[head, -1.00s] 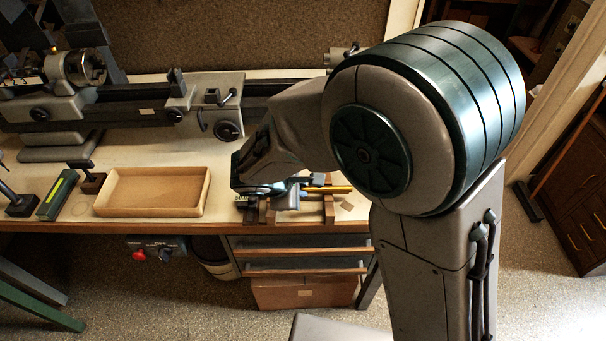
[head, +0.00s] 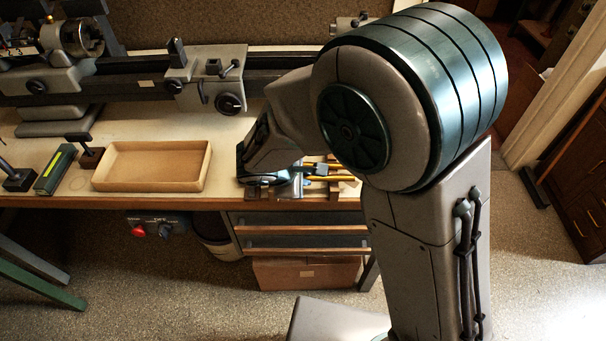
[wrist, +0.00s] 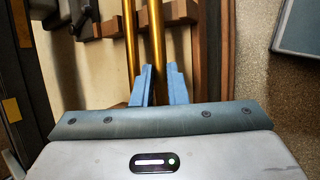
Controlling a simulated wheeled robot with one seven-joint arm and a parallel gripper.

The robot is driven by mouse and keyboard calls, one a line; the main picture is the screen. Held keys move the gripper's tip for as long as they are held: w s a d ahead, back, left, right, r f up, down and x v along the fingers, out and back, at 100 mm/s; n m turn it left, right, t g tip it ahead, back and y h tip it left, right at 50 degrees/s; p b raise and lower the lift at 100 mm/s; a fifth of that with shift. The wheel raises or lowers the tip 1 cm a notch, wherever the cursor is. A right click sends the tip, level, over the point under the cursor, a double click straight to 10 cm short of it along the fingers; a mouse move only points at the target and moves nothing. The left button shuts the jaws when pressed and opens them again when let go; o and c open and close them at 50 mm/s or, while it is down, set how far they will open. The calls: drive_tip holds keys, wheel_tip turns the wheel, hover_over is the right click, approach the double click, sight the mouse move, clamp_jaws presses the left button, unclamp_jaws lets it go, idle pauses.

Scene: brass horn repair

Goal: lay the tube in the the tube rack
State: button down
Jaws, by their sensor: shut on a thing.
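My gripper (wrist: 158,80) is shut on a thin brass tube (wrist: 157,35), which runs away from me between its blue fingers. A second brass tube (wrist: 130,35) lies beside it to the left, apart from it, and looks narrower. The wooden tube rack (wrist: 103,27) has notched brown bars, and the held tube passes across the far bar. I cannot tell whether it touches the rack. In the head view my gripper (head: 318,170) is low over the rack at the bench front, and my arm hides part of both.
An empty cardboard tray (head: 150,187) sits on the bench left of my gripper. A green box (head: 55,170) and small stands are farther left. A lathe (head: 210,80) runs along the back. Drawers (head: 305,241) are below the bench edge.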

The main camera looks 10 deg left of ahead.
drive_tip(key=shift+f+b, duration=0.8)
drive_tip(key=shift+b, duration=0.15)
idle(0.5)
drive_tip(key=c, duration=1.4)
unclamp_jaws()
drive_tip(key=shift+o, duration=0.2)
drive_tip(key=shift+r, duration=0.1)
drive_tip(key=v, duration=1.3)
drive_tip(key=shift+s+a+r, duration=0.15)
drive_tip(key=shift+s+r, duration=0.1)
drive_tip(key=s+d+r+m+g+y, duration=0.1)
drive_tip(key=s+d+m, duration=0.1)
drive_tip(key=d+m, duration=0.7)
drive_tip(key=s+d+r+m+g+y, duration=0.1)
drive_tip(key=d+m, duration=0.9)
drive_tip(key=d, duration=1.1)
drive_tip(key=shift+s+m+g+y, duration=0.3)
drive_tip(key=shift+s+g+y, duration=0.3)
drive_tip(key=shift+s+g, duration=0.2)
